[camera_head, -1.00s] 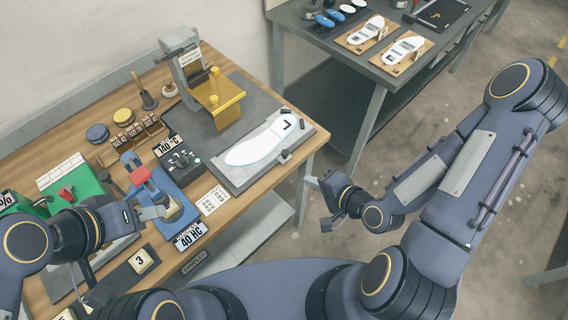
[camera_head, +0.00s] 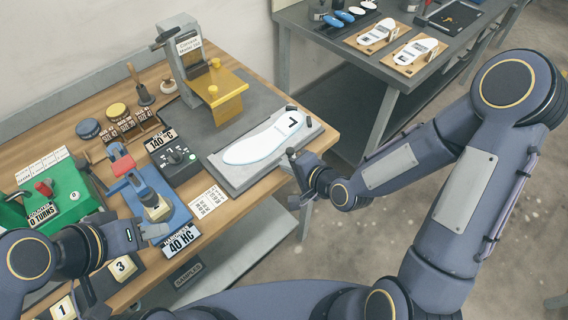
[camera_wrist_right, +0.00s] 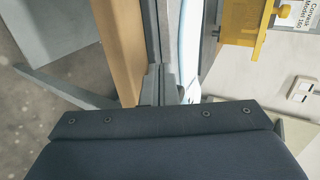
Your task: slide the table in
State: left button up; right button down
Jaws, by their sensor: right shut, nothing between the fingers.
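The grey sliding table (camera_head: 240,180) lies on the bench in front of the gold press (camera_head: 222,92). It carries a white insole (camera_head: 262,141) marked 7, and small dark posts stand at its right end. My right gripper (camera_head: 295,178) is shut and empty, close to the table's front right edge; I cannot tell whether it touches. The right wrist view shows the insole (camera_wrist_right: 187,45) and the gold press (camera_wrist_right: 242,22) edge-on ahead.
A dark control box (camera_head: 174,160) with buttons stands left of the sliding table. A green device (camera_head: 68,195) is at the far left. A second bench (camera_head: 385,72) with insoles on boards is at the back. Open floor lies right of the bench.

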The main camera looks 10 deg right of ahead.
aim_at(255, 139)
jog(key=shift+w+a, duration=0.5)
jog(key=shift+w, duration=0.2)
jog(key=shift+w, duration=0.1)
jog(key=shift+w+a, duration=0.25)
jog(key=w+a+b, duration=0.1)
jog(key=w+a, duration=0.1)
jog(key=w+a+b, duration=0.1)
jog(key=w+a, duration=0.1)
jog(key=w, duration=0.1)
jog(key=w+a+b, duration=0.1)
jog(key=w, duration=0.2)
jog(key=shift+a+f, duration=0.1)
jog(key=shift+a, duration=0.3)
jog(key=w+a+b, duration=0.1)
jog(key=w, duration=0.1)
jog(key=w+a, duration=0.2)
jog(key=shift+b, duration=0.35)
jog(key=shift+w+a, duration=0.25)
jog(key=shift+w, duration=0.1)
jog(key=shift+r, duration=0.2)
